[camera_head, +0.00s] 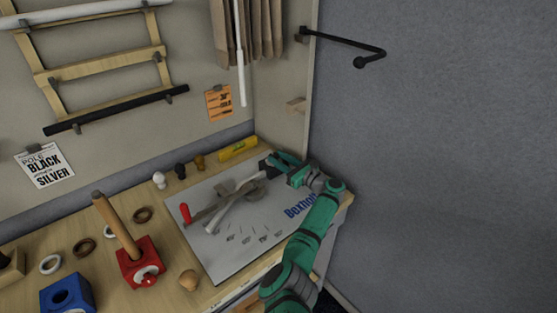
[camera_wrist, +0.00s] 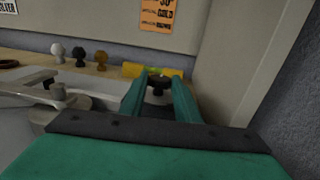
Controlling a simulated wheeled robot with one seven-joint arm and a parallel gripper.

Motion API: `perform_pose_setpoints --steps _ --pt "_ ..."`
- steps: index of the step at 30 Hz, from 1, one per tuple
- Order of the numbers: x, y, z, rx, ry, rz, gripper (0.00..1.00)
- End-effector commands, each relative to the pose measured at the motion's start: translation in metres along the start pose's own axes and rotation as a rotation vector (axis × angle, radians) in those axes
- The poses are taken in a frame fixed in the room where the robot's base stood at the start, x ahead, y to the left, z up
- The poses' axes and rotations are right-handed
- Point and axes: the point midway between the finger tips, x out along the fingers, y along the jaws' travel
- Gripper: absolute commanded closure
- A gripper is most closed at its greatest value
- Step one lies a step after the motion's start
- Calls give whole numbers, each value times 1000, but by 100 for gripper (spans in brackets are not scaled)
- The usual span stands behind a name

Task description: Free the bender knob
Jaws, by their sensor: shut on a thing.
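The bender (camera_head: 228,203) lies on a pale printed board and has a grey body with a round former, a long pale lever and a red grip (camera_head: 185,213). Part of its grey metal also shows at the left of the wrist view (camera_wrist: 58,95). My gripper (camera_head: 275,163) is over the board's far right corner, beside the far end of the lever. In the wrist view its two teal fingers (camera_wrist: 160,92) are shut on a dark knob (camera_wrist: 158,80). The knob's underside and any link to the bender are hidden.
A yellow level (camera_head: 238,148) lies behind the gripper against the back wall. White, black and brown knobs (camera_head: 180,169) stand left of it. A red block with a wooden post (camera_head: 140,262), a blue block (camera_head: 66,295) and several rings are at left. A side panel (camera_head: 288,110) rises close at right.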

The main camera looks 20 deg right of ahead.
Motion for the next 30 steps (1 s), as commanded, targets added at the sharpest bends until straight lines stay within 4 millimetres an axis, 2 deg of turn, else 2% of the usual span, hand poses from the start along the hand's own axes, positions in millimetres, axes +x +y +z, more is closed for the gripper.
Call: perform_pose_setpoints --steps 26,27,29,30 --pt "3 1 -2 0 4 72 93" --pt "3 1 -2 0 4 72 66" --pt "3 1 -2 0 3 73 52" --pt "4 1 -1 0 3 73 52"
